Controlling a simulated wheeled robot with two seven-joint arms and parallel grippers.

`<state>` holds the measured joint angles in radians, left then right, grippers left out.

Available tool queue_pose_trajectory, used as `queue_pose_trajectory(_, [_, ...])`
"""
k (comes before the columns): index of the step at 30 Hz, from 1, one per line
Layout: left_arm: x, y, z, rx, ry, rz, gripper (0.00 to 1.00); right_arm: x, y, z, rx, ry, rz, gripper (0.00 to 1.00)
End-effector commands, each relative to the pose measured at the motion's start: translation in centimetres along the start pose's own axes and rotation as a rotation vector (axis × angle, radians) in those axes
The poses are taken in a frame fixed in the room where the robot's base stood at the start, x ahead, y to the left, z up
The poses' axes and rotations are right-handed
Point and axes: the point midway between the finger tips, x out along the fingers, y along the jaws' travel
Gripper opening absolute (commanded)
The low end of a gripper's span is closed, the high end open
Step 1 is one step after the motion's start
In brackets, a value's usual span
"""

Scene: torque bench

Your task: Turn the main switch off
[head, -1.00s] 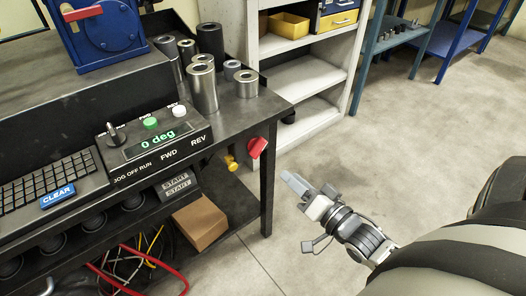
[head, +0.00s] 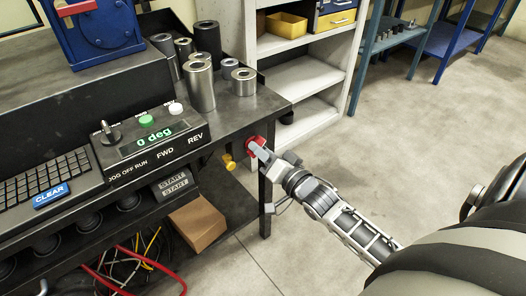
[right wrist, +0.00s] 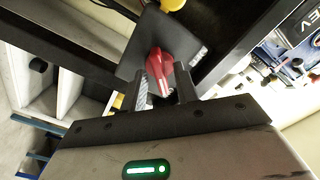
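The main switch is a red rotary handle (head: 253,144) on the right end of the bench, below the top; my gripper partly covers it. In the right wrist view the red handle (right wrist: 160,68) stands on a dark plate (right wrist: 136,42). My right gripper (head: 260,153) is at the switch. In the right wrist view its two fingers (right wrist: 164,90) are apart, one on each side of the handle's near end. A narrow gap seems to show beside the handle, so the fingers do not look closed on it. My left gripper is not in view.
A yellow knob (head: 229,163) sits just left of the switch. The control box (head: 155,140) reads "0 deg". Metal cylinders (head: 199,85) stand on the bench top (head: 262,108). A bench leg (head: 265,200) is below the switch. The floor to the right is clear.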

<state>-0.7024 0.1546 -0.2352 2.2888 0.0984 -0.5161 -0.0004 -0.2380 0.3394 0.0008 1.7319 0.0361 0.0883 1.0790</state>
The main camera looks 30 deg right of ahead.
Motion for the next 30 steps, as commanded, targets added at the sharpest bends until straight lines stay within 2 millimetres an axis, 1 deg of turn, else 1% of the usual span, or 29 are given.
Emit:
queue_pose_trajectory(1, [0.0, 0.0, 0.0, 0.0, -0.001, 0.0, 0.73, 0.0, 0.0, 0.0, 0.0, 0.0, 0.0, 0.16])
queue_pose_trajectory(3, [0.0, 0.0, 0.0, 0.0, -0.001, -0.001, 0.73, 0.0, 0.0, 0.0, 0.0, 0.0, 0.0, 0.0])
queue_pose_trajectory(11, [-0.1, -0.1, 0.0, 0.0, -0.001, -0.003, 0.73, 0.0, 0.0, 0.0, -0.007, 0.001, -0.001, 0.0])
queue_pose_trajectory(17, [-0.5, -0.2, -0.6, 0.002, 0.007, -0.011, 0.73, 0.0, -0.2, -0.1, -0.064, 0.001, -0.001, 0.0])
queue_pose_trajectory(23, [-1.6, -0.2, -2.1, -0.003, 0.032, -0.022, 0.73, 0.0, -0.2, -0.2, -0.193, 0.001, 0.0, 0.0])
queue_pose_trajectory(27, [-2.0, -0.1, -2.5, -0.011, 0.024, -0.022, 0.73, 0.0, -0.2, -0.3, -0.318, 0.001, 0.001, 0.0])
queue_pose_trajectory(30, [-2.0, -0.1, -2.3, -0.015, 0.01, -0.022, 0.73, 0.0, -0.2, -0.2, -0.413, 0.001, 0.001, 0.0])
